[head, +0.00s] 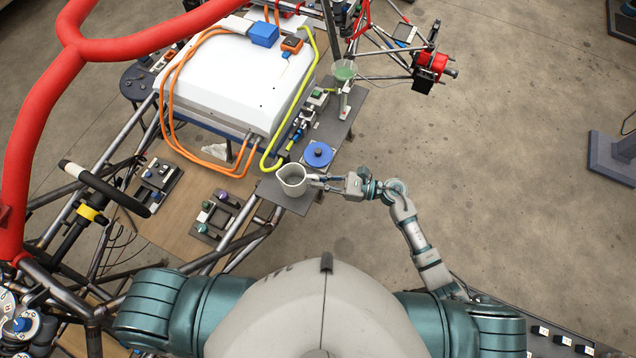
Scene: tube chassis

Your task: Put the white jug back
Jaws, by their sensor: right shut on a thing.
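The white jug (292,178) is upright at the near end of a dark grey shelf plate (298,204) on the chassis side. My right gripper (318,181) reaches it from the right and is shut on its right side, where the handle would be. The fingers cover that part. I cannot tell whether the jug's base touches the plate or is slightly above it. My left gripper is not in view; only my left shoulder shows at the bottom left.
A blue round knob (318,154) sits just behind the jug. A funnel with green contents (343,72) stands farther back. A white box (240,75) with orange and yellow cables lies left. Red tubes (45,110) cross the left side.

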